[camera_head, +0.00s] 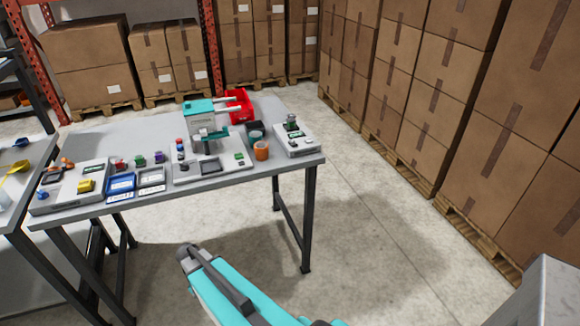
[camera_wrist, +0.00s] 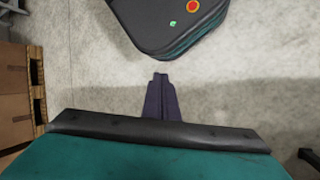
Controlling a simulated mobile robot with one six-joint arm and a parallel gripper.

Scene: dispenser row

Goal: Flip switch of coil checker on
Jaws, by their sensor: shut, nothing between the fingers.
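A light grey box-shaped device (camera_head: 295,140) stands at the right end of the table in the head view, with a small dark and green part on top. It may be the coil checker, but no label is readable. Other flat grey devices sit on the same table, one at the middle front (camera_head: 208,168) and one at the left (camera_head: 70,188). No switch or its position can be made out at this size. My gripper (camera_wrist: 160,80) shows in the wrist view with its dark fingers together and empty, above bare floor, away from the table devices. My teal arm is in front of the table.
The grey table (camera_head: 105,142) also holds a teal and white machine (camera_head: 199,112), a red bin (camera_head: 239,105), blue and grey trays and an orange cup (camera_head: 261,151). Stacked cartons (camera_head: 465,80) line the right side. Concrete floor (camera_head: 375,225) is clear between.

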